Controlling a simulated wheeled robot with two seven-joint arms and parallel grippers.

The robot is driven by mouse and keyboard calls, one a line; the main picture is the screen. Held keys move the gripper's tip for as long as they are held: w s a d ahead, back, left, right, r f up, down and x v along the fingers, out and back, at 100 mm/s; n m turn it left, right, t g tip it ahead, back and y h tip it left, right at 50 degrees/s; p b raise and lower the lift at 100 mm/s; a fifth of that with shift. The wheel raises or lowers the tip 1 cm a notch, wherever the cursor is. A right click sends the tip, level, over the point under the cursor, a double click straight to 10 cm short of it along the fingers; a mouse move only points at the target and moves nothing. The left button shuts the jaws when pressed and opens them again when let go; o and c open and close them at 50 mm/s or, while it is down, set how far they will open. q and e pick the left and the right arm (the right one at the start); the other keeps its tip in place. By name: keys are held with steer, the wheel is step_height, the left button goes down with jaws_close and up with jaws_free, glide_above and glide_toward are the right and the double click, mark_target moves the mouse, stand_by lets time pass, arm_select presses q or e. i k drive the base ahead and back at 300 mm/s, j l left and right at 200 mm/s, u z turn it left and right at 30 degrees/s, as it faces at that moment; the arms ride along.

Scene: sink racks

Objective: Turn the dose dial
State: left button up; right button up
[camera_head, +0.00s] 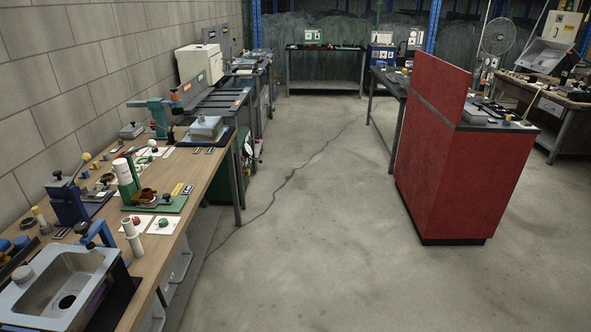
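I cannot make out which part is the dose dial; no dial is clear at this size. Several small knobs and devices stand on the long wooden bench (205,180) along the left wall. Neither of my grippers is in view.
A metal sink unit (40,287) is at the bench's near end. A red cabinet (455,185) stands on the right. A cluttered table (560,98) and a fan (497,37) are behind it.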

mark_target(164, 223)
steer(key=i+u, duration=0.45)
steer(key=i+l+u, duration=0.1)
steer(key=i+u, duration=0.4)
steer(key=i, duration=0.1)
